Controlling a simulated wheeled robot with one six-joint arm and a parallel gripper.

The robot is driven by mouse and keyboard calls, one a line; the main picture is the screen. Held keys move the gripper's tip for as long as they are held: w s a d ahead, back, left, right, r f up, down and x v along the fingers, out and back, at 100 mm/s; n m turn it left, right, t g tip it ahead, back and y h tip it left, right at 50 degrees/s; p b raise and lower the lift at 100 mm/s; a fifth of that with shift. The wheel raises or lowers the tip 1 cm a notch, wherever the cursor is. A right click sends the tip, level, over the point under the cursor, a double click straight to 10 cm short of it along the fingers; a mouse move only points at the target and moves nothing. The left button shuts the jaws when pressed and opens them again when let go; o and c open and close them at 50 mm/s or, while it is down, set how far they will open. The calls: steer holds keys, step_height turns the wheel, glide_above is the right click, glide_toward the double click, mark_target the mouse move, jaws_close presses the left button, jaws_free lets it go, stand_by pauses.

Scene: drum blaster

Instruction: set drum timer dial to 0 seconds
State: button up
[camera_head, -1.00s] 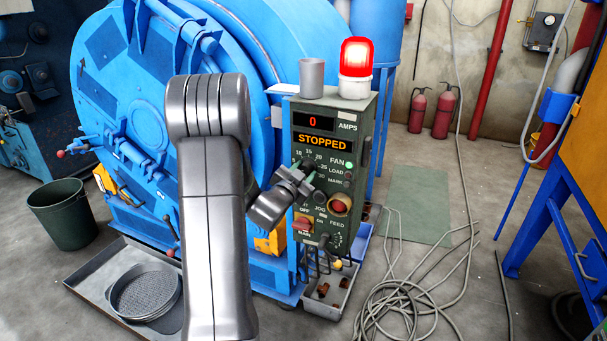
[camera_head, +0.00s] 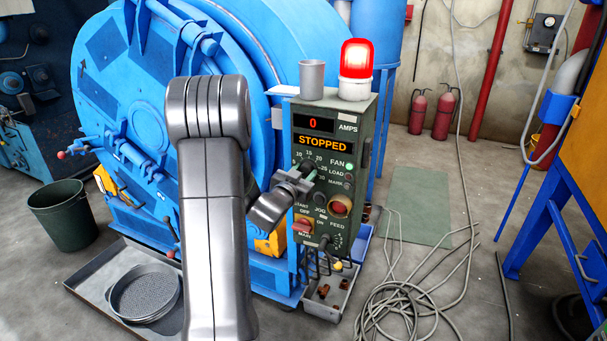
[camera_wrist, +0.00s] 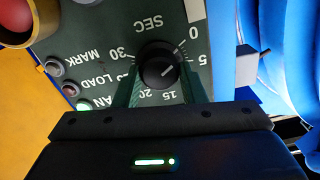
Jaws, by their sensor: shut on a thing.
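The timer dial, a round black knob (camera_wrist: 160,65), sits on the dark green control panel (camera_head: 337,187), inside a ring of numbers. In the wrist view the scale appears upside down, with 0 at upper right and 30 at left. A short pale pointer mark on the knob points to the lower right, seemingly between 5 and 15; the exact value is hard to read. My gripper (camera_wrist: 160,72) has one green finger on each side of the knob, shut on it. In the head view my gripper (camera_head: 309,174) covers part of the dial.
The panel reads 0 amps and STOPPED, with a lit red beacon (camera_head: 356,67) and a grey cup (camera_head: 312,79) on top. A red button (camera_head: 339,206) and red switch (camera_head: 303,227) sit below the dial. The large blue drum (camera_head: 130,90) stands close at left.

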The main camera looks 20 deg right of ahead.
steer(key=o, duration=1)
steer(key=v, duration=1.4)
steer(key=shift+d, duration=0.1)
steer(key=x, duration=1.4)
